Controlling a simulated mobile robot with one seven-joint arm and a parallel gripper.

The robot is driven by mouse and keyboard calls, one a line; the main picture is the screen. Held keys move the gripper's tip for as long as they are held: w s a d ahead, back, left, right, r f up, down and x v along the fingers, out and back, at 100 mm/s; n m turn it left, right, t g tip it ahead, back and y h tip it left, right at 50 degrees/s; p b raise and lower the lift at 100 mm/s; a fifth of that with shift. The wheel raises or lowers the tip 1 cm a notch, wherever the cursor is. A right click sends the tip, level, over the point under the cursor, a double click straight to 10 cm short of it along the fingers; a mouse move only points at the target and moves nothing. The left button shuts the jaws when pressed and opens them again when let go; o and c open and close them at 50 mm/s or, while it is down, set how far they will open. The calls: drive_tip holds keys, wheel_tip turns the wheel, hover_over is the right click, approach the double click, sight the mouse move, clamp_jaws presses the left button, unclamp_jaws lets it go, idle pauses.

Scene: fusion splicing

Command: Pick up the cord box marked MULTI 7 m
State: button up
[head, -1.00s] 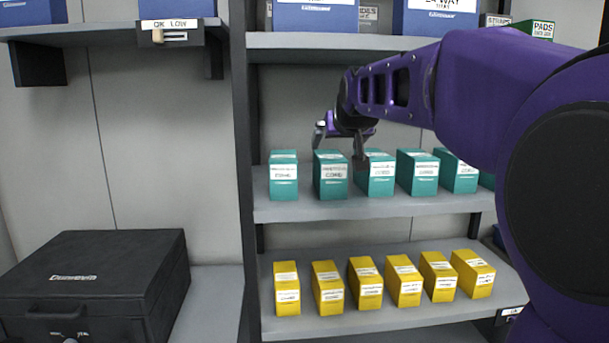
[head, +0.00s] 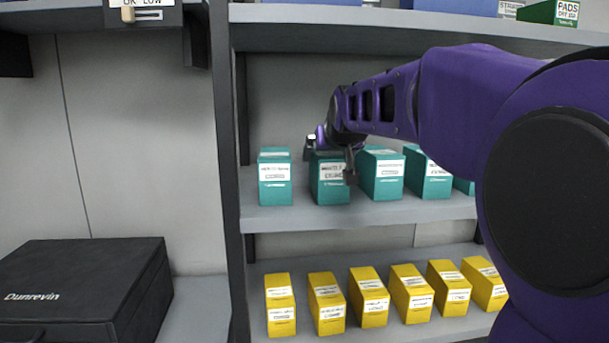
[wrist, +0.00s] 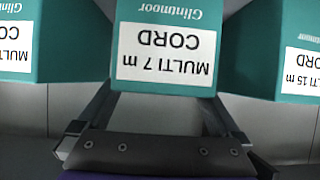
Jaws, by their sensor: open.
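The teal cord box marked MULTI 7 m (wrist: 165,50) fills the top middle of the wrist view, its label upside down. In the head view it appears to be the second teal box from the left (head: 328,187) on the middle shelf. My gripper (wrist: 160,97) is open, with one finger toward each side of that box. In the head view my gripper (head: 331,158) is at the box's upper part, one finger in front of its right edge. Whether the fingers touch the box cannot be told.
A teal box marked MULTI 15 m (wrist: 298,55) and another teal box (wrist: 45,45) flank it closely. Yellow boxes (head: 370,300) stand on the shelf below. A shelf board (head: 400,32) runs above. A black case (head: 85,290) sits at left.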

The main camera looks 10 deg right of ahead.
drive_tip(key=shift+w, duration=0.15)
drive_tip(key=shift+s, duration=0.2)
drive_tip(key=shift+c, duration=0.3)
drive_tip(key=c, duration=1.3)
